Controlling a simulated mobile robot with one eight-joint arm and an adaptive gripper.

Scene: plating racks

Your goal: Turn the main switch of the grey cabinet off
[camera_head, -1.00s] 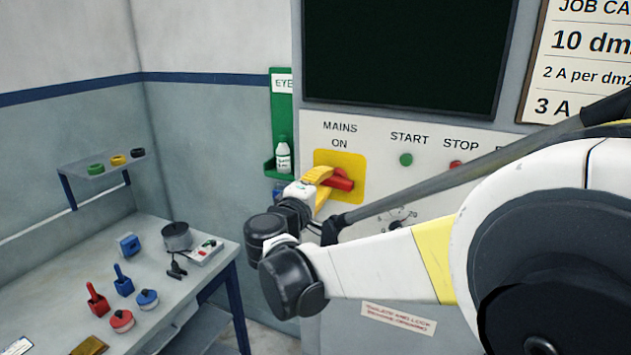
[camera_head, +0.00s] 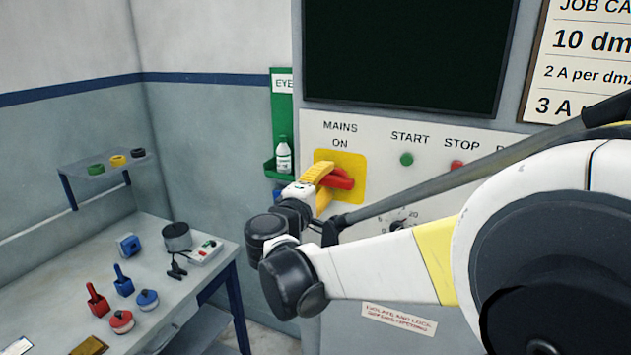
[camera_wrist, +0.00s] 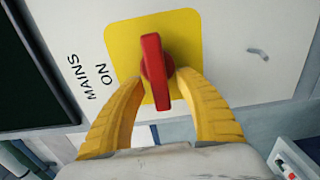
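The main switch is a red handle (camera_head: 340,180) on a yellow plate (camera_head: 349,163) on the grey cabinet (camera_head: 312,133), under the words MAINS and ON. In the head view the handle lies roughly level, tilted down to the right. In the wrist view the red handle (camera_wrist: 155,72) stands nearly upright between the two yellow fingers of my gripper (camera_wrist: 162,85). The fingers are spread on either side of the handle, with the tips close to its hub. A gap shows between the lower handle and each finger. In the head view my gripper (camera_head: 322,178) partly hides the switch.
Green START (camera_head: 406,159) and red STOP (camera_head: 457,166) buttons and a dial (camera_head: 401,222) are right of the switch. A green eyewash holder (camera_head: 281,115) with a bottle hangs left. A bench (camera_head: 205,300) with tools stands lower left.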

